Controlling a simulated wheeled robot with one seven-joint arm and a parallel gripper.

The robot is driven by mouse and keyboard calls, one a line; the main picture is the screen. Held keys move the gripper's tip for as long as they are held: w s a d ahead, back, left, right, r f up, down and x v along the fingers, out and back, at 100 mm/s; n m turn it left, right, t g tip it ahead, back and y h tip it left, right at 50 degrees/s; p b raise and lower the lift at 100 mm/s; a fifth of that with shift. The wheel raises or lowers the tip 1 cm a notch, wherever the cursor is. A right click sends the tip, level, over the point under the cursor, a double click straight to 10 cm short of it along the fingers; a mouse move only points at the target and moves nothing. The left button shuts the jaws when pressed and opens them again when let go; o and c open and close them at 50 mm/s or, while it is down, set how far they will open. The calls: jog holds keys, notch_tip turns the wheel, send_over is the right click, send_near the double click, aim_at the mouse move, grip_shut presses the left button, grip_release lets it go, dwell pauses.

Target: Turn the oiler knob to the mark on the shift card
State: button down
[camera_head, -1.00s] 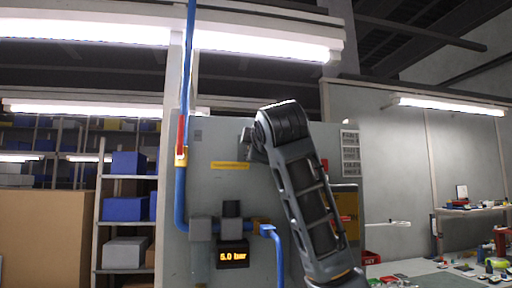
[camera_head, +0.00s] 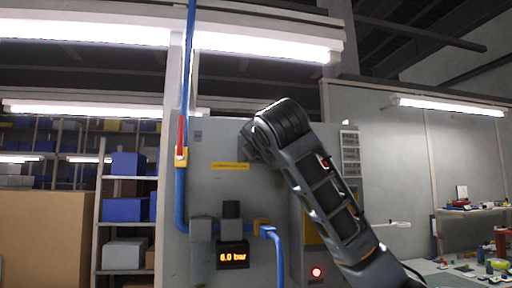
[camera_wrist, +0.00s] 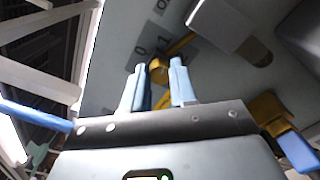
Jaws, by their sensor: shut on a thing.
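In the wrist view, the two pale blue fingers of my gripper (camera_wrist: 160,88) are shut on a small yellow-brass knob (camera_wrist: 158,68), which I take to be the oiler knob. A yellow bar on it points up and right. In the head view my arm hides the gripper and this knob. No card that I can surely call the shift card shows; small lettered plates (camera_head: 349,153) are on the panel's right side.
A red lamp (camera_head: 316,272) shines low on the panel. A cluttered bench (camera_head: 455,266) stands at right.

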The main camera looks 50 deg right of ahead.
jog(key=shift+a+f+n, duration=0.1)
jog(key=shift+n, duration=0.8)
jog(key=c, duration=0.9)
grip_release()
jog(key=b+v, duration=0.2)
jog(key=v, duration=0.5)
jog(key=shift+s+a, duration=0.2)
jog(key=shift+s, duration=0.15)
